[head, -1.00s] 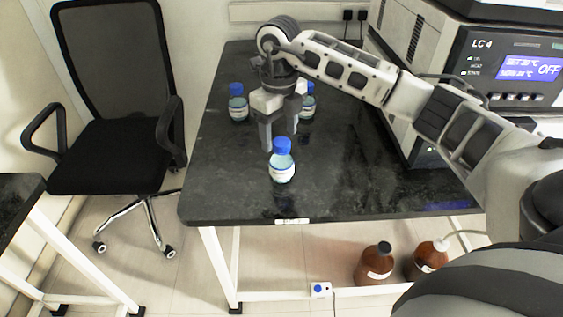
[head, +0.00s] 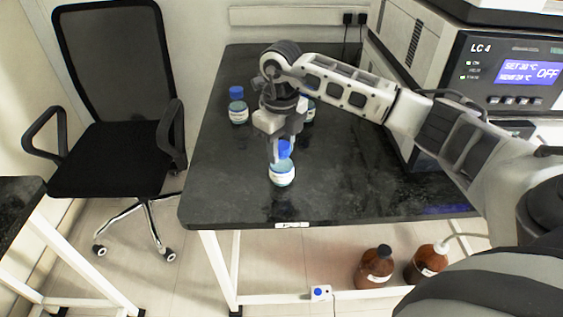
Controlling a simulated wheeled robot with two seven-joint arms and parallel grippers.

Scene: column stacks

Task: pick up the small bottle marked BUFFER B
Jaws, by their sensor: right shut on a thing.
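A small clear bottle with a blue cap and a white label (head: 282,175) stands upright near the front of the black bench (head: 350,190). Its label is too small to read. My right gripper (head: 281,153) points down over it and is shut on its cap. A second blue-capped bottle (head: 238,107) stands at the back left of the bench. A third bottle (head: 310,112) stands behind my gripper and is partly hidden by it. I cannot read which bottle is BUFFER B. My left gripper is not in view.
An LC 4 instrument (head: 505,75) stands at the right of the bench. A black office chair (head: 115,150) is at the left. Two brown bottles (head: 375,265) stand below the bench. The bench right of the gripped bottle is clear.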

